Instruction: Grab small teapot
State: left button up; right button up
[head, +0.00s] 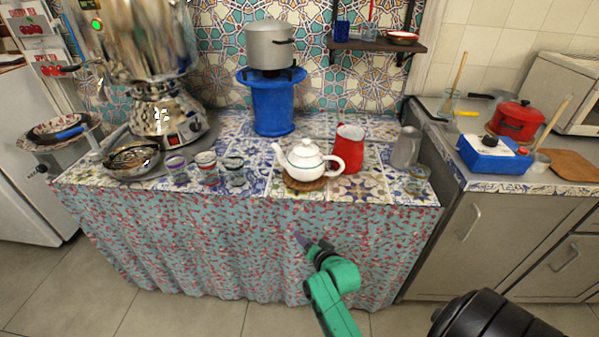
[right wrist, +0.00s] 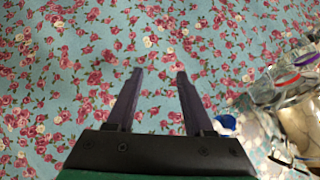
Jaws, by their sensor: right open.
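The small white teapot (head: 304,158) stands upright on a round brown trivet (head: 306,184) at the front of the tiled counter. Its spout points left and its handle points right. My right gripper (head: 299,238) is below the counter's front edge, in front of the floral curtain and apart from the teapot. In the right wrist view this gripper (right wrist: 159,74) is open, with nothing between its fingers. My left gripper is in neither view.
A red pitcher (head: 349,150) stands close behind the teapot's handle. Several small glasses (head: 206,168) stand to its left. A metal samovar (head: 168,115), a blue stand (head: 272,108) and a grey jug (head: 406,147) are also on the counter (head: 262,176).

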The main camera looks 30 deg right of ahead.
jog(key=d+r+m+t+h+b, duration=0.2)
jog(key=d+r+m, duration=0.15)
jog(key=r, duration=0.45)
jog(key=m+t+h+b, duration=0.1)
jog(key=m+t+h, duration=0.1)
jog(key=m+h, duration=0.15)
send_near(329, 157)
jog(key=shift+y, duration=0.45)
jog(key=x, duration=1.3)
jog(key=shift+d+f, duration=0.15)
jog(key=shift+d, duration=0.25)
jog(key=shift+s, duration=0.1)
jog(key=c, duration=0.5)
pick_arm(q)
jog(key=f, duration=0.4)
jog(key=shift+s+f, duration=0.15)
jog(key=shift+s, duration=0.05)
pick_arm(e)
grip_shut()
